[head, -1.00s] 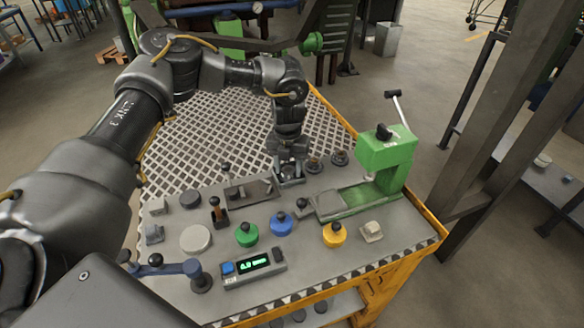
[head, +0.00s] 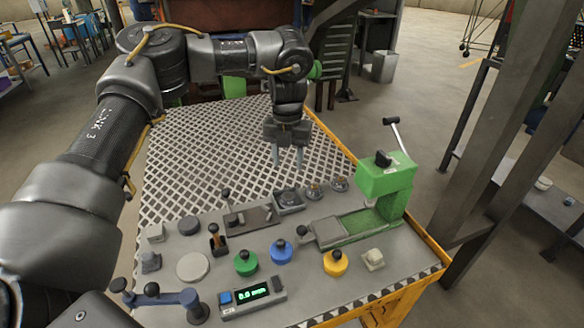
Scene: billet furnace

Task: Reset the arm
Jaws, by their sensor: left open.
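My left gripper (head: 288,158) hangs over the white mesh part of the bench, fingers pointing down and apart, with nothing between them. It is behind the row of fixtures and above a small grey square block with a round top (head: 289,201), apart from it. The left arm comes in from the left and bends down at the wrist. My right gripper is not in the head view.
The bench panel (head: 215,265) holds a green press (head: 385,185), green (head: 246,263), blue (head: 281,252) and yellow (head: 335,263) knobbed pieces, a digital readout (head: 252,295) and a blue lever (head: 160,297). Dark steel posts (head: 490,150) stand at right. The mesh (head: 200,150) is clear.

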